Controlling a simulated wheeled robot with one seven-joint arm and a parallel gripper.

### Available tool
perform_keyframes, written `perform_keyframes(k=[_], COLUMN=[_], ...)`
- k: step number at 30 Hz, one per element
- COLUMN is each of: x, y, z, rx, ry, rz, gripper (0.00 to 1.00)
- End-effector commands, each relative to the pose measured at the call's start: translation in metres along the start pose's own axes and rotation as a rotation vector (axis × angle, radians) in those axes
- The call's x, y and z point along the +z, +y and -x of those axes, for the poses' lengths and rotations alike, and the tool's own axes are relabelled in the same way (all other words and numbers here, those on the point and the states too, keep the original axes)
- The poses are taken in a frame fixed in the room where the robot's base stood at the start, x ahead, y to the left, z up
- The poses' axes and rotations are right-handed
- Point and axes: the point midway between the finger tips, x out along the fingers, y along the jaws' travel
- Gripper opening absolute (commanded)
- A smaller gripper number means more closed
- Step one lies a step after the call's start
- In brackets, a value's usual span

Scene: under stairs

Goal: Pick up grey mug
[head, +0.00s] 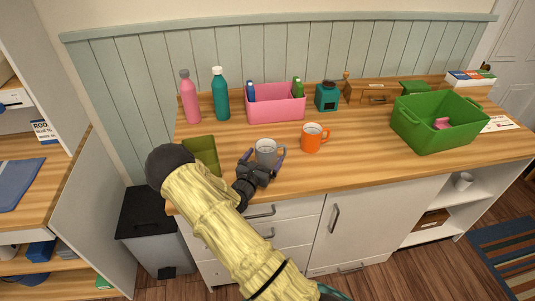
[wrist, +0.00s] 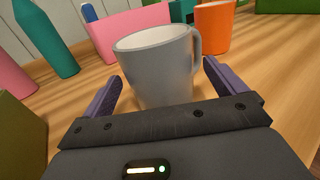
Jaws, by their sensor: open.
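The grey mug (head: 266,150) stands upright on the wooden counter (head: 350,165), with its handle toward the right. In the wrist view the grey mug (wrist: 156,66) sits between and just beyond my gripper's two purple fingers. My gripper (head: 264,162) is open at the near side of the mug, and its fingers reach along both sides. In the wrist view my gripper (wrist: 158,88) holds nothing. The mug's lower near side is partly hidden by the gripper in the head view.
An orange mug (head: 313,138) stands close to the right. A pink bin (head: 275,108), a teal bottle (head: 220,97) and a pink bottle (head: 188,100) stand behind. An olive container (head: 205,152) is left, and a green crate (head: 437,130) is right. The front counter is clear.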

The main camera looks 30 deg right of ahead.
Motion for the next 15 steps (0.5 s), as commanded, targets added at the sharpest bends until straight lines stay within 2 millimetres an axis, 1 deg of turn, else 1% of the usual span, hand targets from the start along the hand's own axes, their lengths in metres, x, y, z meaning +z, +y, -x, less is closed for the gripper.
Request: perform_keyframes(k=[1,5,15], x=[0.002,0.001,0.000], y=[-0.002,-0.001,0.000], z=[-0.008,-0.019,-0.019], rx=[-0.003,-0.002,0.000], ry=[-0.001,0.000,0.000], rz=[0.001,0.001,0.001], gripper=[0.96,0.96,0.96])
